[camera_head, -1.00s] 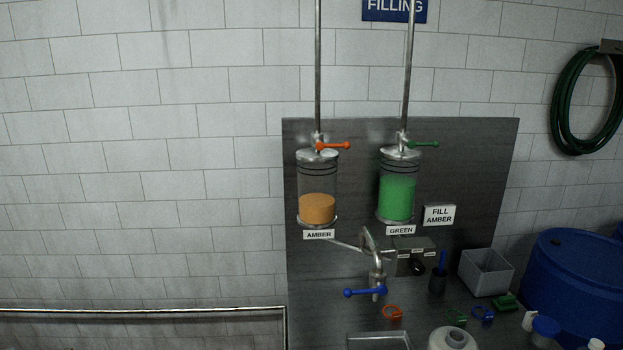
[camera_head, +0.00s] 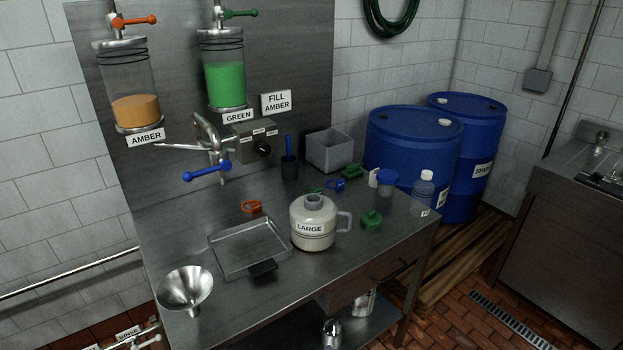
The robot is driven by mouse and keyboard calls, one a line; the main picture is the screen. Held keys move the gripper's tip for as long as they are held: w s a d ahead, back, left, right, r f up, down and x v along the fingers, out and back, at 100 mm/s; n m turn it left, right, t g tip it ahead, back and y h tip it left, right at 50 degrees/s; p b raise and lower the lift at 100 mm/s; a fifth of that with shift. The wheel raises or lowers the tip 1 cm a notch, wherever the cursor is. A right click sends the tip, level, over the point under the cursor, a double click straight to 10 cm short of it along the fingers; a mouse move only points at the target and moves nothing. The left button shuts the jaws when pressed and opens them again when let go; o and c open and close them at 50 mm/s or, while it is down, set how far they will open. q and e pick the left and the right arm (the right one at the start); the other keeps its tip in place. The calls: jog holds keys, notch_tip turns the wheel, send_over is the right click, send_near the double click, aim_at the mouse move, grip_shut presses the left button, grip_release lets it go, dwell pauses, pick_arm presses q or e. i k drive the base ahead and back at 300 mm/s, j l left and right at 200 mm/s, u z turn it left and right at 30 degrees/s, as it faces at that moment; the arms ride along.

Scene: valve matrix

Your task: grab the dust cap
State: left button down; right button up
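I cannot tell for sure which thing is the dust cap. A cream jug (camera_head: 313,236) labelled LARGE stands on the steel bench, with a grey cap-like top (camera_head: 313,201) on its neck. A small dark piece (camera_head: 262,269) sits at the front edge of the shallow metal tray (camera_head: 226,268). A green block-like item (camera_head: 372,221) lies to the right of the jug. Neither of my grippers shows in the head view.
A metal funnel (camera_head: 186,288) stands at the bench's front left. Behind are a spout with a blue lever (camera_head: 207,173), an orange ring-like item (camera_head: 251,207), a grey bin (camera_head: 330,150) and bottles (camera_head: 423,188). Blue drums (camera_head: 412,150) stand at right.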

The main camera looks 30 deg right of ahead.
aim_at(370, 219)
jog(key=z, duration=1.25)
